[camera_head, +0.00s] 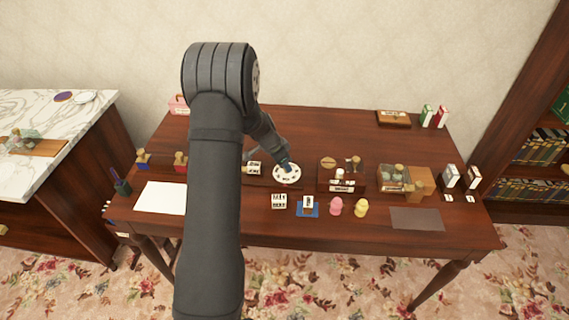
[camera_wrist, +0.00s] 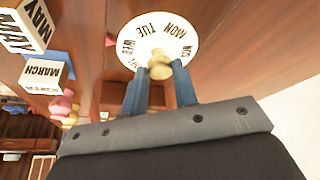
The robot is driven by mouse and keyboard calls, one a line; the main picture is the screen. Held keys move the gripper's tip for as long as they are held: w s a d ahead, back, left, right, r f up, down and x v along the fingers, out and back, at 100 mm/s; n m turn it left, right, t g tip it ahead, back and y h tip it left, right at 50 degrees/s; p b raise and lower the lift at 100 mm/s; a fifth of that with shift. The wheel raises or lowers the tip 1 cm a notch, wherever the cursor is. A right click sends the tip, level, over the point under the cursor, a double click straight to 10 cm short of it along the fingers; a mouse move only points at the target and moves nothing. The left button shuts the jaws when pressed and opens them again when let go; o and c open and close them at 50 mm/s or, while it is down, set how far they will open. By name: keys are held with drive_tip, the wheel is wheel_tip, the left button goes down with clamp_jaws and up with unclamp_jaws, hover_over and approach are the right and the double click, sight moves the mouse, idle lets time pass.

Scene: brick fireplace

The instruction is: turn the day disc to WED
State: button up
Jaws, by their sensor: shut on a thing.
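The white day disc (camera_head: 280,176) lies on the dark wooden table, left of its middle, under my gripper (camera_head: 286,164). In the wrist view the disc (camera_wrist: 185,46) shows MON and TUE near its top, WED at its left and SUN at its right edge. Another name below WED is partly hidden by a finger. A small tan knob (camera_wrist: 159,60) stands at the disc's centre. My gripper (camera_wrist: 159,72) has its two blue-grey fingers on either side of the knob, shut on it. The disc's lower part is hidden by the knob and fingers.
Month blocks (camera_wrist: 42,76) stand beside the disc. A small divided tray (camera_head: 340,187) stands close to its right. A pink object (camera_head: 336,206) and a yellow one (camera_head: 361,208) stand in front.

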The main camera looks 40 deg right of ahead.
idle(0.3)
drive_tip(key=o, duration=1)
drive_tip(key=shift+r, duration=0.1)
drive_tip(key=v, duration=1.7)
drive_tip(key=shift+r, duration=0.15)
drive_tip(key=x, duration=1.7)
drive_tip(key=shift+f, duration=0.25)
